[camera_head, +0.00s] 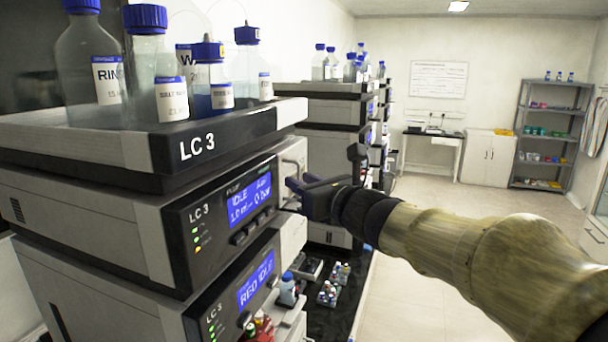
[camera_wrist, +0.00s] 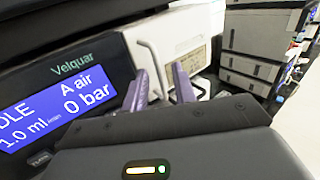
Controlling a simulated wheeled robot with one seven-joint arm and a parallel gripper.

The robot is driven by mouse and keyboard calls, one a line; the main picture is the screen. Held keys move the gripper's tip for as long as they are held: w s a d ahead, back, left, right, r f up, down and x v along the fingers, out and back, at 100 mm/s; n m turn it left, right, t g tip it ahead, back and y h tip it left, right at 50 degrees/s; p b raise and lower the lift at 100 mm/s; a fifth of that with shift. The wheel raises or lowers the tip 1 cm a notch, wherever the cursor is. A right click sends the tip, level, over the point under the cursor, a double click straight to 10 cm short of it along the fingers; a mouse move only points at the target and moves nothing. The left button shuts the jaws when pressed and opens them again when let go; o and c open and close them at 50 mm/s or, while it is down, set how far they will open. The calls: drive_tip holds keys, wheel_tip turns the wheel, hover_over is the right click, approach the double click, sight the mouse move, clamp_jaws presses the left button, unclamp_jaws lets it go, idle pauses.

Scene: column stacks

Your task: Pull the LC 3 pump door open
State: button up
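The LC 3 pump (camera_head: 225,212) is the upper module under the bottle tray, with a blue display reading IDLE and 0 bar. Its white door (camera_head: 293,160) is at the right of the display and looks closed. The door also shows in the wrist view (camera_wrist: 190,38), with a thin upright bar handle (camera_wrist: 152,62) on its left part. My gripper (camera_head: 291,193) is in front of the door. In the wrist view its two purple fingers (camera_wrist: 161,72) stand apart, and the handle's lower part shows between them. I cannot tell whether they touch it.
Bottles with blue caps (camera_head: 158,75) stand in the tray (camera_head: 130,135) above. A second module (camera_head: 250,285) is below, with small vials (camera_head: 328,293) on the dark bench. More stacks (camera_head: 335,125) stand behind. The floor at right (camera_head: 420,290) is clear.

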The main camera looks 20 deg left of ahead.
drive_tip(key=shift+w+a, duration=0.15)
clamp_jaws()
idle(0.4)
